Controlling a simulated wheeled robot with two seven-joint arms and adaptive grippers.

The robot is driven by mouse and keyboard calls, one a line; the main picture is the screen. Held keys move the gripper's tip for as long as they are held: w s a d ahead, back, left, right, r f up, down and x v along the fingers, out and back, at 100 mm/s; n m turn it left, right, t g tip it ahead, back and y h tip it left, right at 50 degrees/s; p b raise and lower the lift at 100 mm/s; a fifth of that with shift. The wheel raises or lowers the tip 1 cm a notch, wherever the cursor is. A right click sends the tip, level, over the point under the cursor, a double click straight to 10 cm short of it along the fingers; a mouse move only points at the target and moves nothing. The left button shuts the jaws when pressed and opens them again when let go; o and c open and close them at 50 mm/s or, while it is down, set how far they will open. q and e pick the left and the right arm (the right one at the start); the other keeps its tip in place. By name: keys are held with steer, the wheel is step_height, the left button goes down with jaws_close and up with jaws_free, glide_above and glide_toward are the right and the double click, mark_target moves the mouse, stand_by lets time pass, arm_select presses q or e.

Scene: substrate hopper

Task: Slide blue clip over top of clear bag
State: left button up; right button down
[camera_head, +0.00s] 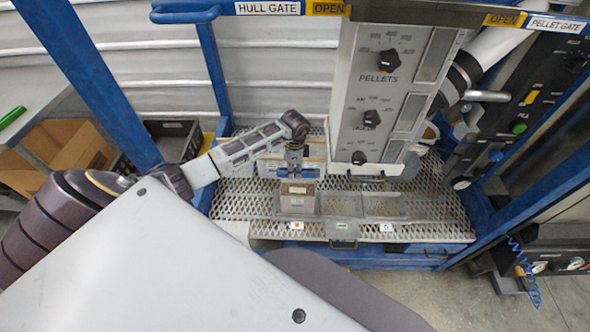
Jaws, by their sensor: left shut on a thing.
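My left arm reaches in from the left, and my left gripper (297,167) points down over the metal grate below the control panel. It is shut on a small blue piece, which looks like the blue clip (284,174). The clip lies level, just above or at the top of a small bag of brown substrate (297,198). The bag stands upright in the left compartment of a grey tray (344,229). I cannot tell whether the clip touches the bag. The bag's top edge is largely hidden behind the clip and gripper. My right gripper does not show clearly.
A grey panel with pellets and hulls knobs (380,90) hangs close to the right of my left gripper. Blue frame posts (212,70) stand around the grate (440,210). The tray's other compartments look empty. Cardboard boxes (75,148) and a dark crate (172,140) are at left.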

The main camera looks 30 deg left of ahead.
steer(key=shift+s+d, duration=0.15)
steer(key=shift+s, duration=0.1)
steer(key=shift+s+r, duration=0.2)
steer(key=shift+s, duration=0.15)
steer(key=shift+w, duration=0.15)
arm_select(q)
steer(key=o, duration=1)
steer(key=shift+o, duration=0.2)
steer(key=o, duration=0.5)
steer(key=shift+o, duration=0.3)
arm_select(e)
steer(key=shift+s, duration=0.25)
